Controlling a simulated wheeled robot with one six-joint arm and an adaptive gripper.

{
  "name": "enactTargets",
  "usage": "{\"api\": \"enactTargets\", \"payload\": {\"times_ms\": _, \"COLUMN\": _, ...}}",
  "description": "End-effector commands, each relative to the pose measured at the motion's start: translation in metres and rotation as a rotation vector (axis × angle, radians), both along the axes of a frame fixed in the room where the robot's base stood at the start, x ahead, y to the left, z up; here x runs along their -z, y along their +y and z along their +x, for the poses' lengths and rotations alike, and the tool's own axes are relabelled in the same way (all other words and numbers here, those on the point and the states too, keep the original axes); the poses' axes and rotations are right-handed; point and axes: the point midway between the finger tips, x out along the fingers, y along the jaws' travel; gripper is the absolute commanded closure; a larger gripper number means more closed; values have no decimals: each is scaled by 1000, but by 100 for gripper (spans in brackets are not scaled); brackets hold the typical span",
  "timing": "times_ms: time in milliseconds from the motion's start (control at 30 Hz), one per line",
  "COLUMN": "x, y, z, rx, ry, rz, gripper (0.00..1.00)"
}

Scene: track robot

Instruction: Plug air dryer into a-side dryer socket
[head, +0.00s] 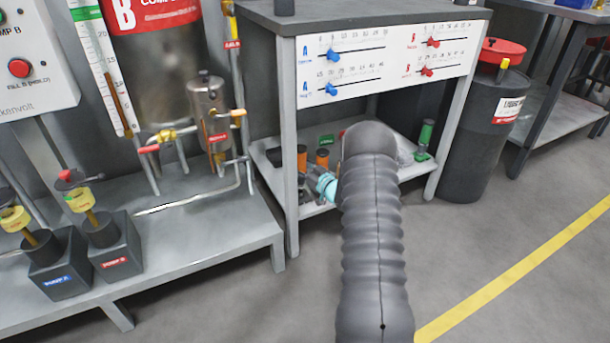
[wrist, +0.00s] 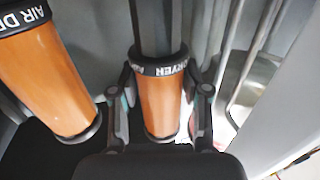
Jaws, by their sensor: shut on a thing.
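Two orange cylinders with black end bands show in the wrist view. The middle cylinder (wrist: 163,105) stands between the two fingers of my gripper (wrist: 161,92), which is shut on it. Its band lettering is only partly readable. The other cylinder (wrist: 45,75), at the left, has a band reading "AIR DR". It stands apart from my fingers. In the head view, orange cylinders (head: 302,158) show small on the lower shelf, beside my gripper (head: 324,180), and my arm hides part of that area. I cannot make out a labelled a-side dryer socket.
The lower shelf (head: 270,165) lies under a bench with a white slider panel (head: 390,58). A green cylinder (head: 425,135) stands at its right end. A bench leg (head: 290,180) is close left of my gripper. A dark drum (head: 480,140) stands right; the floor in front is clear.

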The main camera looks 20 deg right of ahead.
Motion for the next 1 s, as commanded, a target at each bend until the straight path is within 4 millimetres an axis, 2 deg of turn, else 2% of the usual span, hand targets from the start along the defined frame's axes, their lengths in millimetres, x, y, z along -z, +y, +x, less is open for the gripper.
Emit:
{"api": "enactTargets", "payload": {"times_ms": 167, "x": 10, "y": 2, "z": 2, "rx": 1, "ry": 1, "rz": 0, "gripper": 100}}
{"api": "enactTargets", "payload": {"times_ms": 367, "x": 36, "y": 1, "z": 2, "rx": 1, "ry": 1, "rz": 1, "gripper": 100}}
{"api": "enactTargets", "payload": {"times_ms": 600, "x": 37, "y": 1, "z": 2, "rx": 2, "ry": -1, "rz": -1, "gripper": 100}}
{"api": "enactTargets", "payload": {"times_ms": 633, "x": 38, "y": 1, "z": 2, "rx": 2, "ry": 0, "rz": 0, "gripper": 46}}
{"api": "enactTargets", "payload": {"times_ms": 700, "x": 38, "y": 0, "z": 2, "rx": 2, "ry": 0, "rz": 0, "gripper": 29}}
{"api": "enactTargets", "payload": {"times_ms": 1000, "x": 38, "y": 1, "z": 1, "rx": 2, "ry": 0, "rz": 0, "gripper": 28}}
